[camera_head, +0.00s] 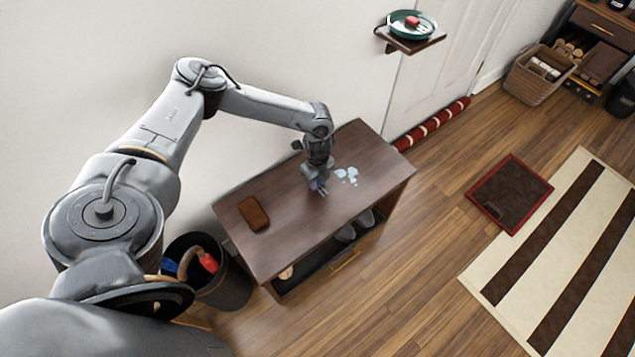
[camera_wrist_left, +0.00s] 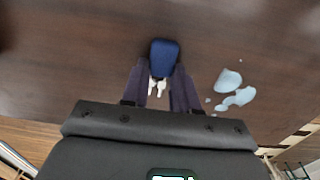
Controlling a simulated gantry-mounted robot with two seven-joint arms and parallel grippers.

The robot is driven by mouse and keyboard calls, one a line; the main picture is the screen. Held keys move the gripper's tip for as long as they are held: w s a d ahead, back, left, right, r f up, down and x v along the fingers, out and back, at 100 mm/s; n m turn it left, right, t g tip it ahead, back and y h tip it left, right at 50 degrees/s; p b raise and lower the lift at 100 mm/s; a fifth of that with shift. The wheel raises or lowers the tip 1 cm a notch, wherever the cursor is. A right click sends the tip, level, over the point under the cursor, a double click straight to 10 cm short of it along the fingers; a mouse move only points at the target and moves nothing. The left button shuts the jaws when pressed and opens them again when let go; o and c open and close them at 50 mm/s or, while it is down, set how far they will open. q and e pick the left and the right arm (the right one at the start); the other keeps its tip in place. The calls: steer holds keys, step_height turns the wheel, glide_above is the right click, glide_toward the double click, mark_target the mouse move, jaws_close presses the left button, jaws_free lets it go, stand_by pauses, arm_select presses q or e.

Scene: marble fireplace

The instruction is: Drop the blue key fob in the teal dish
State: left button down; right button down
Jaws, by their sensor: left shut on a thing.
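The blue key fob (camera_wrist_left: 164,54), with silvery keys hanging from it, sits between the fingertips of my left gripper (camera_wrist_left: 163,78) in the left wrist view. My left gripper (camera_head: 319,189) is shut on it, low over the dark wooden bench top (camera_head: 300,227) in the head view. The fob is mostly hidden there, and I cannot tell whether it still touches the wood. The teal dish (camera_head: 399,34) rests on a small wall shelf at the top, apart from the gripper, with a red object (camera_head: 412,21) in it. My right gripper is not in view.
Pale blue shards or spots (camera_head: 347,175) lie just right of the gripper. A brown wallet-like item (camera_head: 254,213) lies on the bench's left part. The small shelf (camera_head: 425,42) juts from the wall. A dark bin (camera_head: 232,288) stands left of the bench.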

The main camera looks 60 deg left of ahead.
arm_select(q)
steer(key=shift+r, duration=0.1)
steer(key=shift+f, duration=0.2)
steer(key=c, duration=0.9)
jaws_free()
steer(key=shift+o, duration=0.2)
steer(key=shift+r, duration=0.15)
